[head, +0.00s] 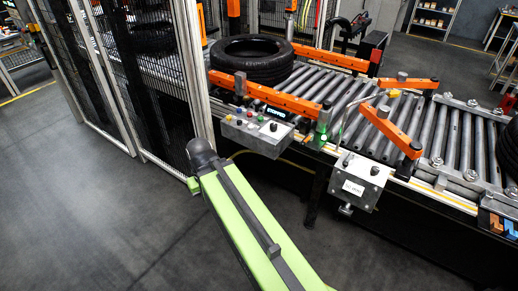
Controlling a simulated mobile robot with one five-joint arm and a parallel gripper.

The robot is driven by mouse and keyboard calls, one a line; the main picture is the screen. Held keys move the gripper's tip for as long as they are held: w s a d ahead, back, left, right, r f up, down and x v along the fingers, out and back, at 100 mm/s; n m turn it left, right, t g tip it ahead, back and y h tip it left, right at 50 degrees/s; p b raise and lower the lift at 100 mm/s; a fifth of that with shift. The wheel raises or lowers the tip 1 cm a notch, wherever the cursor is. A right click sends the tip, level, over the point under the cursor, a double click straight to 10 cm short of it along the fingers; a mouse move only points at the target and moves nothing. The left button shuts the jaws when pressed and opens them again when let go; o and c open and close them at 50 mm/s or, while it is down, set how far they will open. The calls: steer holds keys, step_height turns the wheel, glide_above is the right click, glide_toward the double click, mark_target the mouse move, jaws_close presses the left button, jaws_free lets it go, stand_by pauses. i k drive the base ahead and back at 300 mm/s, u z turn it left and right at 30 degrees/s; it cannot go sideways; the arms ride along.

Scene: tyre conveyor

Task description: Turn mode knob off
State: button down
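A grey control box (257,133) is mounted on the near side of the roller conveyor. Its sloped top carries several small coloured buttons and a black knob (273,127) at its right end. A second, paler box (358,184) hangs further right, with small black knobs (374,171) on top and a white label on its front. I cannot tell which knob is the mode knob or read a knob's setting. My green arm reaches up from the bottom edge and ends in a dark joint left of and below the first box. No gripper fingers show.
A black tyre (252,56) lies on the roller conveyor (333,84) between orange guide bars (265,95). A mesh fence (145,80) with metal posts stands close to the arm's left. A green-lit device (320,137) sits between the boxes. Floor at left is clear.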

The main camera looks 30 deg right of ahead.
mark_target(273, 127)
steer(key=u, duration=0.15)
steer(key=k, duration=0.3)
steer(key=z, duration=0.95)
steer(key=i, duration=1.05)
steer(key=u, duration=0.4)
steer(key=k, duration=1.35)
steer(key=z, duration=0.2)
steer(key=i, duration=1)
steer(key=z, duration=0.05)
